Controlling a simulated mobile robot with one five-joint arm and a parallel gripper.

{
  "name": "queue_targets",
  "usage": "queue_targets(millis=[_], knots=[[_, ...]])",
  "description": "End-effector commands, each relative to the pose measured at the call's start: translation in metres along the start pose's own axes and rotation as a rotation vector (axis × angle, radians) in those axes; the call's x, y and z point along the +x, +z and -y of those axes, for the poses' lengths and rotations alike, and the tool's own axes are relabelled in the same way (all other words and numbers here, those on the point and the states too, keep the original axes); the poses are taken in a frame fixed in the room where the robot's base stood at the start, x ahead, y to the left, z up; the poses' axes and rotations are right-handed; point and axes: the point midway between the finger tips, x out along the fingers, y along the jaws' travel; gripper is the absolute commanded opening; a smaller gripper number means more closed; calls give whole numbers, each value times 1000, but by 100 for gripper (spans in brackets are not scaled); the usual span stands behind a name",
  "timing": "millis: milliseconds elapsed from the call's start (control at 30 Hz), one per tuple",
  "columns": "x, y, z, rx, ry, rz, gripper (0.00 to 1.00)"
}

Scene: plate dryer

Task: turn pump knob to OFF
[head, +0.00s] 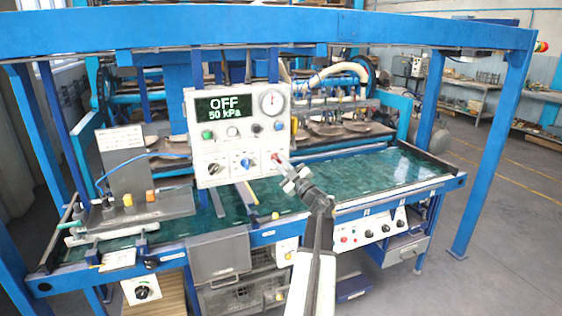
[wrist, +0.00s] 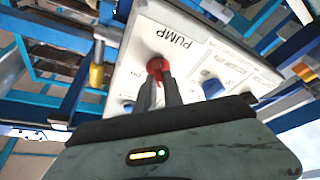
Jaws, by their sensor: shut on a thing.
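The red pump knob (wrist: 155,67) sits on the white panel below the printed word PUMP in the wrist view. My gripper (wrist: 158,80) has its two dark fingers shut on the knob. In the head view my gripper (head: 279,162) reaches the lower right corner of the white control panel (head: 238,135), where a bit of red shows at the fingertips. The panel's display (head: 226,108) reads OFF and 50 kPa. The fingers partly cover the knob, so its pointer direction cannot be told.
A blue knob (head: 247,163) and a dark knob (head: 214,168) sit left of my gripper on the panel. A round gauge (head: 272,103) is above. Blue frame posts (head: 492,150) surround the green table (head: 385,172). Grey floor is open at right.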

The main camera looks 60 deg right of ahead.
Motion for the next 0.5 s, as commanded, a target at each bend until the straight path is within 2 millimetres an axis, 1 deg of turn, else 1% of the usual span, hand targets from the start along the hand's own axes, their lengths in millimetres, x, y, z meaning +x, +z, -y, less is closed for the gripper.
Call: queue_targets(millis=[33,200,500], knots=[[0,0,-3,-21,-6,2,0],[0,0,-2,-79,-31,0,0],[0,1,-1,-120,-47,0,0]])
